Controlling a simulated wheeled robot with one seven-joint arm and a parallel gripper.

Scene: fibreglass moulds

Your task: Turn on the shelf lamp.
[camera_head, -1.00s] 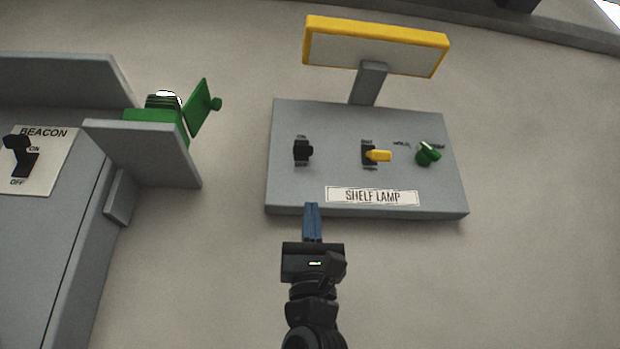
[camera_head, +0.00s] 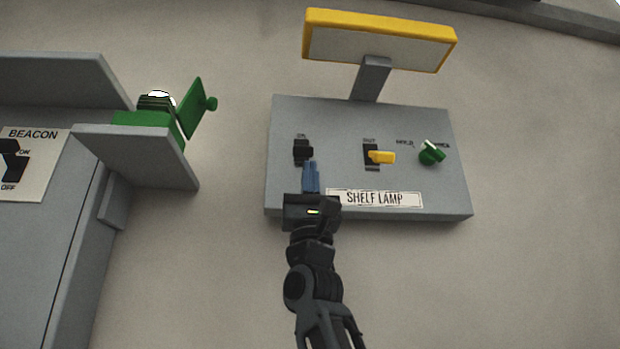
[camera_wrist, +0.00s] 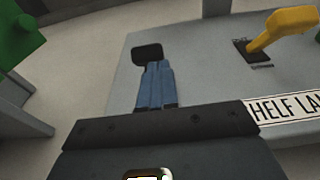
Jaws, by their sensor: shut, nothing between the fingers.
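The shelf lamp panel (camera_head: 290,115) is a grey plate with a "SHELF LAMP" label (camera_head: 375,198) and a yellow-framed lamp head (camera_head: 380,42) above it; the lamp face looks grey. On it, from left to right, are a black rocker-like switch (camera_head: 303,150), a yellow lever switch (camera_head: 381,157) and a green knob (camera_head: 432,154). My gripper (camera_head: 310,167) has blue fingers, shut and empty, their tips just below the black switch. In the wrist view the fingertips (camera_wrist: 156,68) overlap the lower part of the black switch (camera_wrist: 147,52); I cannot tell whether they touch.
At left a grey cabinet holds a "BEACON" switch (camera_head: 12,160), with a ledge (camera_head: 150,150) sticking out. A green box with an open lid (camera_head: 193,108) sits behind that ledge. The floor or wall around the panel is clear.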

